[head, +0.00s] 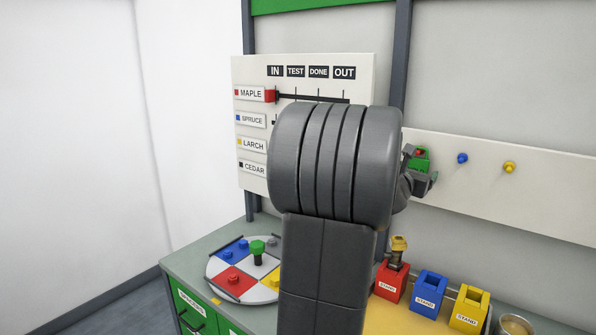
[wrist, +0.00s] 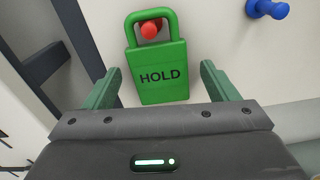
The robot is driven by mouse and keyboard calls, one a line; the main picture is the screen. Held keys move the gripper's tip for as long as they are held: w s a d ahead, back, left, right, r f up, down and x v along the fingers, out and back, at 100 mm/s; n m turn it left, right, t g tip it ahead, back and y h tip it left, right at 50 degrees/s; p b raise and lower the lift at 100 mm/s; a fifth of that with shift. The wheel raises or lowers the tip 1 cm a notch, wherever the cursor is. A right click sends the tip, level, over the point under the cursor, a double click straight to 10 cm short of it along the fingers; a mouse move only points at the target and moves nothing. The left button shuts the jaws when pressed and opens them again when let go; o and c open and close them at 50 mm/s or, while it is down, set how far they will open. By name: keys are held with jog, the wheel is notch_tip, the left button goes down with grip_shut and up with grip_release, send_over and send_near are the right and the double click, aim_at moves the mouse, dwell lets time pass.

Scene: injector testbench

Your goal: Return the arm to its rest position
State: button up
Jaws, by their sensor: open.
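My gripper (wrist: 161,68) is open in the wrist view, with one green finger on each side of a green HOLD tag (wrist: 160,88). There is a visible gap between each finger and the tag. The tag is shaped like a padlock, and its loop hangs around a red peg (wrist: 150,30) on the pale board. In the head view my arm fills the middle and hides part of the board. My gripper (head: 418,182) shows at its right edge, close to the tag (head: 422,161).
A blue peg (head: 462,158) and a yellow peg (head: 509,167) sit on the board to the right. Below are red (head: 391,283), blue (head: 428,296) and yellow (head: 468,312) stands; a yellow-topped part (head: 399,248) is in the red one. A round colored tray (head: 222,286) lies left.

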jog(key=shift+s+a, duration=0.1)
jog(key=b+v, duration=0.2)
jog(key=v, duration=1.1)
jog(key=p+x, duration=0.1)
jog(key=x, duration=0.3)
jog(key=p+x, duration=0.1)
jog(key=x, duration=0.4)
jog(key=r+p+x, duration=0.1)
jog(key=p+x, duration=0.1)
jog(key=x, duration=0.2)
jog(key=shift+r, duration=0.1)
jog(key=shift+f+b+v, duration=0.2)
jog(key=shift+b+v, duration=0.45)
jog(key=shift+v, duration=0.45)
jog(key=shift+s+a, duration=0.25)
jog(key=shift+s, duration=0.2)
jog(key=shift+a+r, duration=0.1)
